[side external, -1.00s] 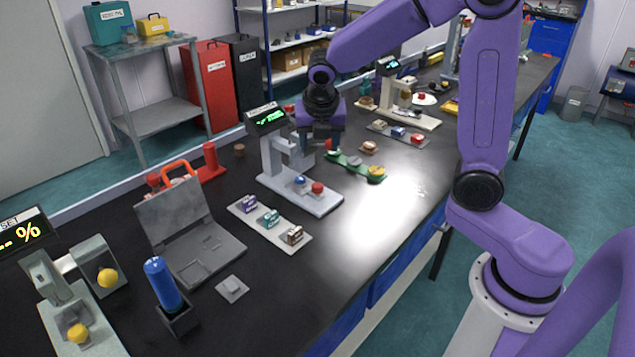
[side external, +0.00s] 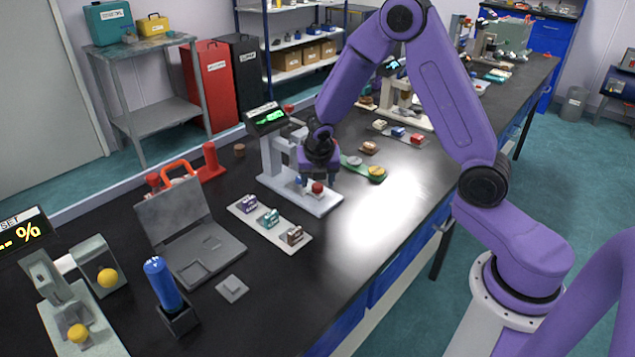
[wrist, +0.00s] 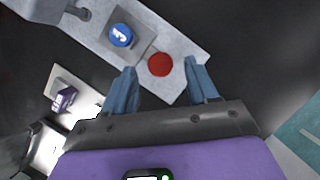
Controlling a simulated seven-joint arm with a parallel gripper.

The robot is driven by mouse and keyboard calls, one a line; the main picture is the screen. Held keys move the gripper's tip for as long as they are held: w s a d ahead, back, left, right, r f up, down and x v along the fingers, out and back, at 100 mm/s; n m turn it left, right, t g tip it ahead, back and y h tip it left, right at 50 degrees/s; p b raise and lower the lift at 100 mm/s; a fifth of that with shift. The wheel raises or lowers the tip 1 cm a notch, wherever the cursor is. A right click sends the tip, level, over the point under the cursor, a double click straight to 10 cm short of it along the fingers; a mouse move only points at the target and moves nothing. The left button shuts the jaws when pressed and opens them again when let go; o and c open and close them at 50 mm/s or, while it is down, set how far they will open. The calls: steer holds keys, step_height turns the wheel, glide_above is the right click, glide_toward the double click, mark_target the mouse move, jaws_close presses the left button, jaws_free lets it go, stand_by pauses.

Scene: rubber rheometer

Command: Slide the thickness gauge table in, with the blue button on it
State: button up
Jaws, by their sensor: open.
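The thickness gauge (side external: 275,155) is a grey stand with a green-lit display and a long flat base. On its base the small square table (wrist: 142,52) carries the blue button (wrist: 121,34), which has a white mark on it. The button also shows in the side view (side external: 299,181). A red knob (wrist: 160,65) sits on the base beside the table, towards the base's near end. My gripper (wrist: 163,82) is open, low over that end, with its fingers on either side of the red knob. I cannot tell whether they touch it.
A pale rack with several labelled blocks (side external: 269,217) lies in front of the gauge. A green tray (side external: 375,173) is just behind my gripper. An opened grey case (side external: 195,235) stands to the left. Bare black bench lies to the right front.

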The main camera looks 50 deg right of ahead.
mark_target(307, 190)
steer(key=shift+x, duration=1.05)
jaws_close()
steer(key=shift+w, duration=1.9)
steer(key=shift+c, duration=0.3)
jaws_free()
steer(key=shift+w, duration=0.15)
steer(key=shift+o, duration=0.3)
